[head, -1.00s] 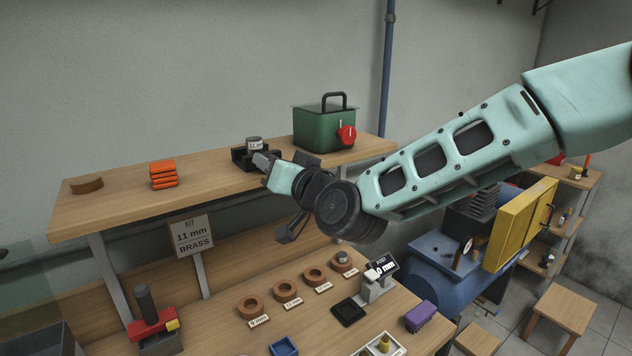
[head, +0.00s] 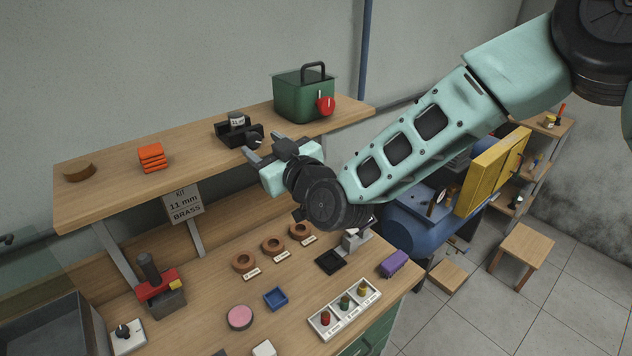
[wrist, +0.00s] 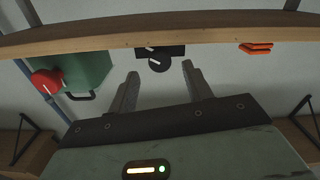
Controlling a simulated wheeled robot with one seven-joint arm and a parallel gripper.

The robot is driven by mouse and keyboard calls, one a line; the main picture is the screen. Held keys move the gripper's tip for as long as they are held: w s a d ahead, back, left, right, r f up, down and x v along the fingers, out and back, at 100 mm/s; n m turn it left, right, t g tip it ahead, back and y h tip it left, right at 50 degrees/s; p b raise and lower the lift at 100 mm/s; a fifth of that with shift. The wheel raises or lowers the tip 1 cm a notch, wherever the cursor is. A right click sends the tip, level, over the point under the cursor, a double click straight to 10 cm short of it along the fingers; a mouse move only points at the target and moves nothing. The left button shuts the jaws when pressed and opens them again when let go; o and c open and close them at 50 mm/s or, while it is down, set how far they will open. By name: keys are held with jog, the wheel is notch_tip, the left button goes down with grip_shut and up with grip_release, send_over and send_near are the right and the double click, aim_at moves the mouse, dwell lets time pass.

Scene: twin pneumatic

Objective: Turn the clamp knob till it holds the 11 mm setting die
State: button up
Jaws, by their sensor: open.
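The black clamp (head: 228,136) stands on the raised shelf, with the grey setting die (head: 237,119) marked 11 mm upright in it. Its round black clamp knob (head: 257,139) is on the front side. In the wrist view the knob (wrist: 158,64) has a white pointer line. My gripper (head: 261,146) is open and empty in front of the knob. In the wrist view the knob appears between the fingertips of my gripper (wrist: 160,69), seemingly beyond them; I see no contact. Whether the clamp jaws press on the die cannot be told.
A green box (head: 303,97) with a red knob stands right of the clamp. Orange pieces (head: 152,157) and a brown piece (head: 80,171) lie to the left. The shelf edge (wrist: 100,38) crosses the wrist view. The workbench (head: 200,320) below holds rings, trays and a scale.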

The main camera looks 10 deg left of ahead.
jog(key=b+v, duration=0.6)
jog(key=v, duration=0.9)
jog(key=shift+f+b, duration=0.1)
jog(key=shift+b, duration=0.2)
jog(key=n+g+y+p, duration=0.2)
jog(key=n+p, duration=0.1)
send_near(256, 142)
jog(key=x, duration=0.8)
jog(key=shift+d, duration=0.1)
jog(key=shift+w+a, duration=0.3)
jog(key=shift+a, duration=0.15)
